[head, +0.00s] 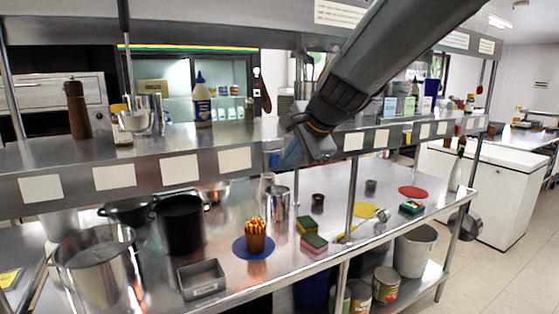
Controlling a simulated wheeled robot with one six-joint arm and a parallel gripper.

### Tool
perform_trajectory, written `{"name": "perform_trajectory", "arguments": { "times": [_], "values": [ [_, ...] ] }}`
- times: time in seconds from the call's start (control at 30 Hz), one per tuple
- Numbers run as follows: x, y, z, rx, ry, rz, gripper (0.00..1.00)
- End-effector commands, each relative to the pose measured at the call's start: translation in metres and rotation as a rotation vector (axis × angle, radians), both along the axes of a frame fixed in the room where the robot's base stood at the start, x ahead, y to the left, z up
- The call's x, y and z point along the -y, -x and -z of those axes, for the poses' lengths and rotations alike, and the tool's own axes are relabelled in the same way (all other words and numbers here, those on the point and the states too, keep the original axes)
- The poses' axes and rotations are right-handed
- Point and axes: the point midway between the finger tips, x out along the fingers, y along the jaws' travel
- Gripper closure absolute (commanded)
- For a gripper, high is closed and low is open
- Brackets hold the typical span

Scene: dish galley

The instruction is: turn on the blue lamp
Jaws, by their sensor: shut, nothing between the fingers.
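I cannot make out a clear blue lamp in the head view. A small blue patch (291,154) shows right beside my gripper, partly covered by it, and I cannot tell what it is. My arm reaches down from the upper right. My gripper (318,153) is shut and empty, in front of the upper shelf's edge. A flat round blue disc (239,250) lies on the steel counter below, under a brown cup (255,243) of orange sticks.
The upper shelf (235,155) carries bottles and a pepper mill (77,110). On the counter are a dark pot (181,225), a grey tray (202,280), sponges (314,243) and a red disc (412,192). A post (351,205) stands right of my gripper. Floor is open at the right.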

Motion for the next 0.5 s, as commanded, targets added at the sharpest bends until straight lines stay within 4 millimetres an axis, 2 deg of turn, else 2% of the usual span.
{"name": "perform_trajectory", "arguments": {
  "times": [0.2,0.5],
  "values": [
    [0.01,0.03,-0.026,0.007,0.0,-0.009,1.0],
    [0.025,0.063,-0.051,0.004,0.0,-0.011,1.0]
  ]
}}
